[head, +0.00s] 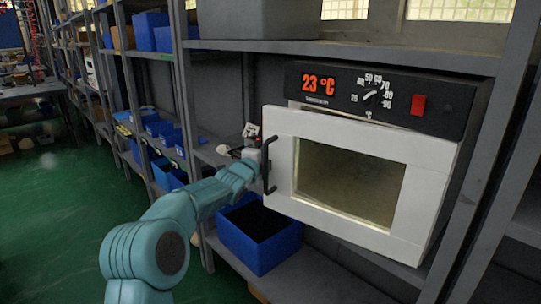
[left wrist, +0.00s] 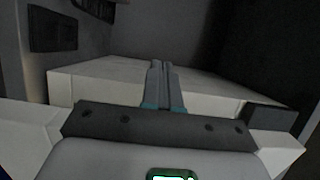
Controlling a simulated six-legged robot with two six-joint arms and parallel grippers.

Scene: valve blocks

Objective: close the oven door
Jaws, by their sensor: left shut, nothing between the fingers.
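The oven stands on the right-hand shelf, with a black control panel (head: 345,88) reading 23 °C. Its white door (head: 280,150) has a glass window and a black upright handle (head: 267,165) at the left. The door's left edge stands out from the oven body, so it looks ajar. My left gripper (head: 254,160) is beside the handle, at the door's left edge. Its fingertips are partly hidden in the head view. In the left wrist view the fingers (left wrist: 162,75) are shut and empty, in front of a white surface (left wrist: 95,78). I cannot tell whether they touch it.
More blue bins (head: 160,130) fill shelves at the left. Dark shelf posts (head: 465,215) flank the oven. The green floor (head: 55,200) at the left is mostly clear.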

